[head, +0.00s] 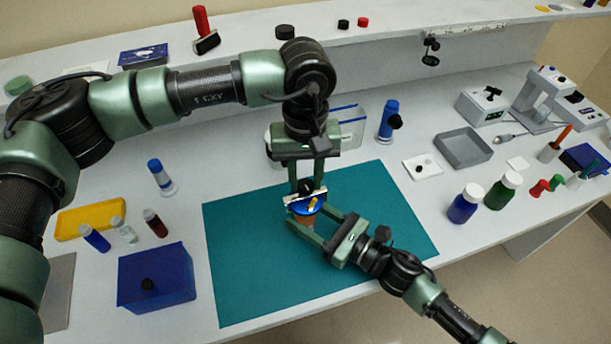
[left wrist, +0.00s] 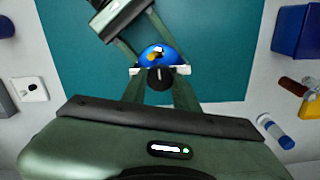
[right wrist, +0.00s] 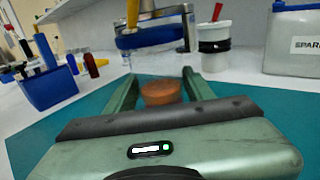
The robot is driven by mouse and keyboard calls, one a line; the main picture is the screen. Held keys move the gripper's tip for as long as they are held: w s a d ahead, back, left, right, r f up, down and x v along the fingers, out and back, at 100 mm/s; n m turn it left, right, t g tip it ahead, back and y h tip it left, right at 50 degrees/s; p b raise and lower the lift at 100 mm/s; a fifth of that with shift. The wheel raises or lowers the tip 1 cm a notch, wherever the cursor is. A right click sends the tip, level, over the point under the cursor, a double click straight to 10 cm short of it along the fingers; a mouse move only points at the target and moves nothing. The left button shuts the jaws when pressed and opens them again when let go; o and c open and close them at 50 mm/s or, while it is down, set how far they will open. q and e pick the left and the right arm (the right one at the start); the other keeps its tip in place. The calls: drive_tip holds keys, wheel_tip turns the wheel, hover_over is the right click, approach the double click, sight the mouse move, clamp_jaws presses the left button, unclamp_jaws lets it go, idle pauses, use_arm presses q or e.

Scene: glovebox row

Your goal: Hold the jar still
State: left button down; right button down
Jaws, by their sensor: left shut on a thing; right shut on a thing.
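The jar (right wrist: 161,92) shows as a squat orange-brown body between the fingers of my right gripper (right wrist: 161,98). In the head view my right gripper (head: 306,228) comes in from the lower right and is shut on it, over the teal mat (head: 240,270). My left gripper (head: 305,195) reaches down from above and is shut on a blue round lid (left wrist: 157,53) with a yellow part on top. In the right wrist view the lid (right wrist: 150,38) is above the jar, with a visible gap between them. My left gripper partly hides the lid in the head view.
A blue box (head: 155,275), small vials (head: 155,222) and a yellow tray (head: 90,218) stand left of the mat. A clear bin (head: 347,130) and a blue-capped bottle (head: 388,122) stand behind it. Bottles (head: 465,203) stand to the right. Most of the mat is bare.

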sight(305, 183)
idle(0.5)
use_arm(q)
drive_tip(key=c, duration=1.1)
unclamp_jaws()
drive_tip(key=shift+o, duration=0.2)
wheel_tip(305, 183, up, 12)
use_arm(e)
drive_tip(key=shift+c, duration=2.3)
unclamp_jaws()
